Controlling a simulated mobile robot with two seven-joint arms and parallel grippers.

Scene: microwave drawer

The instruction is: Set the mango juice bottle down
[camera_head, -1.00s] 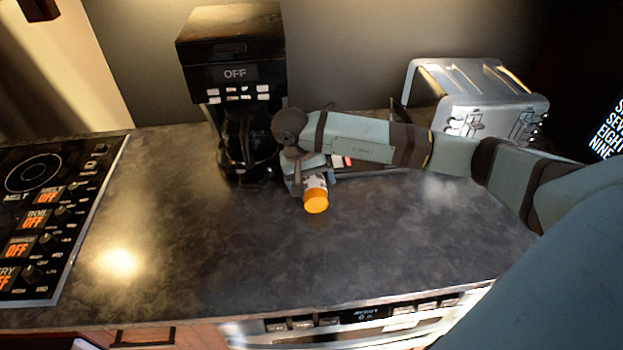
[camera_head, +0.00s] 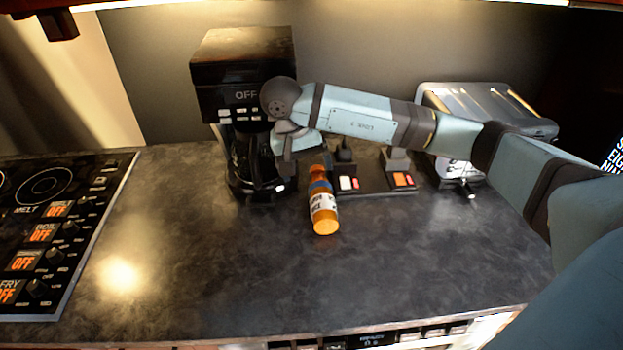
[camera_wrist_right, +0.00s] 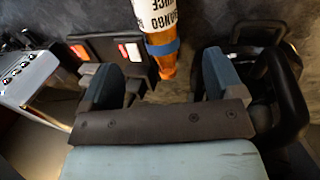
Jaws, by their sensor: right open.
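The mango juice bottle (camera_head: 323,208) is orange with a white label and a blue band. In the head view its base faces me and its neck points back to my right gripper (camera_head: 296,160). It looks tipped over rather than upright; I cannot tell whether it rests fully on the counter (camera_head: 220,260). In the right wrist view the bottle (camera_wrist_right: 156,22) comes in from the top, its neck between the two spread fingers with gaps on both sides. My right gripper is open. My left gripper is not in view.
A coffee maker (camera_head: 242,75) stands close behind and left of my right gripper. A black power strip (camera_head: 372,180) with lit switches lies behind the bottle, with a toaster (camera_head: 490,105) to the right. A stove (camera_head: 70,225) is at the left. The counter's front is clear.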

